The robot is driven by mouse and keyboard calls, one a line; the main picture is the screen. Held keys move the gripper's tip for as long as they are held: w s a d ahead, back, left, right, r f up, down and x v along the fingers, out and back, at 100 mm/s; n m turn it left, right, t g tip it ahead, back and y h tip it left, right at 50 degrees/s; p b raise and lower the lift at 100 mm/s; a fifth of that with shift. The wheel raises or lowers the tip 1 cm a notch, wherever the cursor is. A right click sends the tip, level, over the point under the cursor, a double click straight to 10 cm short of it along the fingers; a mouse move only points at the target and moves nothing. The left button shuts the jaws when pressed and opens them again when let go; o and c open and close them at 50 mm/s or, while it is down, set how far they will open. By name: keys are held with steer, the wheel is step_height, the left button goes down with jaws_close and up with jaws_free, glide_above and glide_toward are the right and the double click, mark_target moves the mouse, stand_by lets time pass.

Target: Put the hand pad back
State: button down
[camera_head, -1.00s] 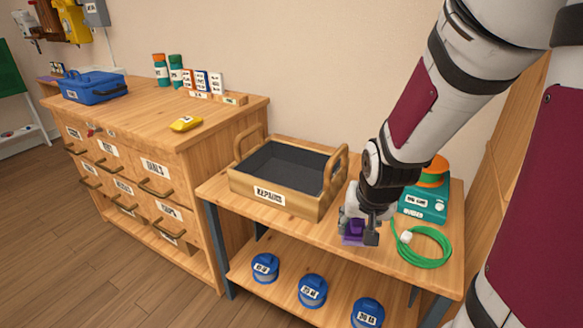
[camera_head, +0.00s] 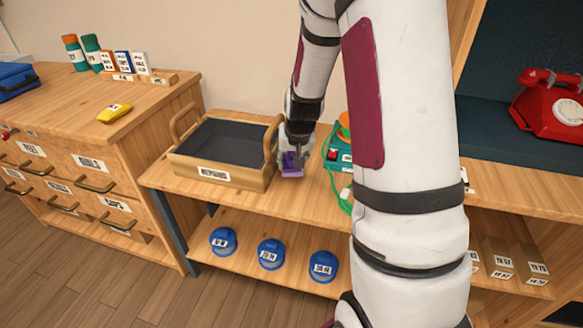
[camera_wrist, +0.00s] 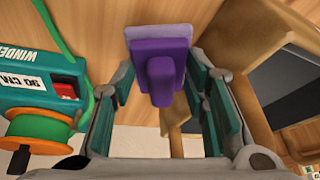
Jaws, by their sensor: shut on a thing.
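The hand pad, a purple block with a grip and a pale grey face (camera_head: 291,170), is beside the right handle of the wooden tray, over the bench top. It also shows in the wrist view (camera_wrist: 160,55), with its purple grip between my fingers. My gripper (camera_head: 298,158) is shut on the hand pad; it also shows in the wrist view (camera_wrist: 163,95). I cannot tell whether the pad touches the bench.
The wooden tray (camera_head: 220,178) with a dark lining is left of my gripper. A teal winder (camera_wrist: 35,95) with a green cord is right of it in the head view. A red dial phone (camera_head: 550,105) is at far right.

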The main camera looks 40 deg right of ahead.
mark_target(292, 167)
steer(key=shift+w+d+f, duration=0.1)
steer(key=shift+w+d, duration=0.15)
steer(key=shift+w, duration=0.3)
steer(key=shift+f+b, duration=0.65)
steer(key=shift+f, duration=1)
steer(key=shift+f, duration=0.2)
steer(key=c, duration=1.2)
jaws_free()
steer(key=shift+r, duration=0.1)
